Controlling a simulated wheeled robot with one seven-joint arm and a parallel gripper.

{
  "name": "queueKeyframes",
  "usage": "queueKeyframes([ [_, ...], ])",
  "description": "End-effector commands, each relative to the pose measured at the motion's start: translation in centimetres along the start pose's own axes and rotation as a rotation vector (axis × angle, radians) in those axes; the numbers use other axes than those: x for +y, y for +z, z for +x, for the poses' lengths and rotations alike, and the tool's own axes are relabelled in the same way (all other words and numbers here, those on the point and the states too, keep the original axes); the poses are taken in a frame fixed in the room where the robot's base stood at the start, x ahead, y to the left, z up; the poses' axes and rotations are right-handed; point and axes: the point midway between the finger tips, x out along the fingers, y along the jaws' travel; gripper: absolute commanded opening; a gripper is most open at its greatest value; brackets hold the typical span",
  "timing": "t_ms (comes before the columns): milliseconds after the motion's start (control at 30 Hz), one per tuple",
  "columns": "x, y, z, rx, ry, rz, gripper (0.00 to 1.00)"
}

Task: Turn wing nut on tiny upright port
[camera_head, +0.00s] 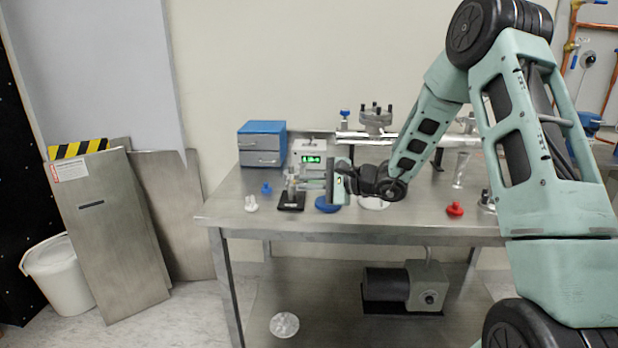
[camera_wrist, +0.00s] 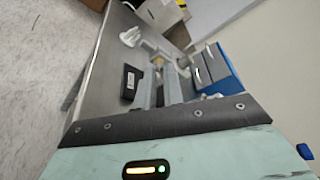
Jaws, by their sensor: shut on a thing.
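The tiny upright port (camera_head: 291,184) stands on a black base (camera_head: 291,201) near the table's front left, in front of a small instrument with a green display. In the wrist view the black base (camera_wrist: 130,83) shows left of the fingers. My gripper (camera_head: 303,184) reaches in level from the right, and its fingertips are at the port. In the wrist view my gripper (camera_wrist: 160,73) is shut on a small metallic part at the port (camera_wrist: 157,61), apparently the wing nut. The fingers hide most of it, so its shape and angle cannot be made out.
A blue drawer cabinet (camera_head: 262,143) and the display instrument (camera_head: 309,154) stand behind. A white fitting (camera_head: 251,203) and a small blue part (camera_head: 266,188) lie left of the base. A blue disc (camera_head: 327,205) and a red knob (camera_head: 455,209) are to the right on the steel table (camera_head: 400,225).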

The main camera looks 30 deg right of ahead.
Motion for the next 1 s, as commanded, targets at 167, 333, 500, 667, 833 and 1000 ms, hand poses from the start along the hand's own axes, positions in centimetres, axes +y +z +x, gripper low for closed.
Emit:
queueKeyframes([
  [167, -0.57, 0.11, -0.18, 0.004, 0.066, 0.154, 0.00],
  [333, -0.76, 0.12, -0.17, 0.004, 0.128, 0.304, 0.00],
  [500, -0.95, 0.11, -0.14, 0.003, 0.189, 0.452, 0.00],
  [667, -0.99, 0.02, -0.13, 0.003, 0.242, 0.582, 0.00],
  [833, -0.98, -0.12, -0.08, 0.003, 0.289, 0.696, 0.00],
  [1000, -0.89, -0.22, -0.01, 0.002, 0.324, 0.780, 0.00],
])
